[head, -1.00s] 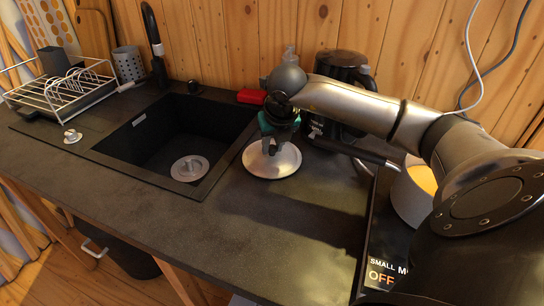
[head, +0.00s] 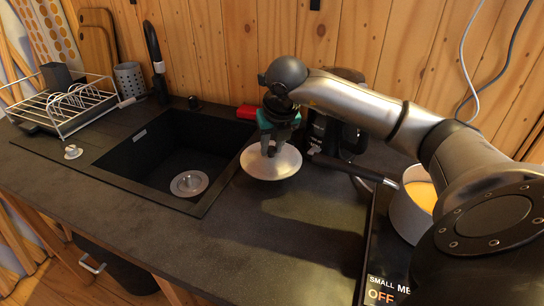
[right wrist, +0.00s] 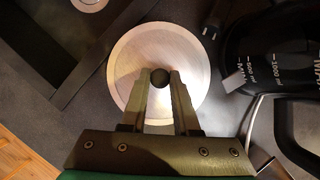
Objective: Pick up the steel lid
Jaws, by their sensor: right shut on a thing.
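The steel lid (head: 285,166) is a round, shiny disc with a small dark knob on top. It is held just above the dark countertop, roughly level, beside the right edge of the sink. My right gripper (head: 271,150) points down and is shut on the lid's knob. In the right wrist view the two fingers (right wrist: 160,88) close on either side of the dark knob (right wrist: 160,77), with the lid's brushed disc (right wrist: 140,50) below. My left gripper is not in view.
The black sink (head: 140,165) lies left of the lid. A black kettle-like appliance (head: 330,132) stands close right, and a red object (head: 247,112) behind. A pot (head: 408,212) sits further right. A dish rack (head: 68,105) is far left. The front counter is clear.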

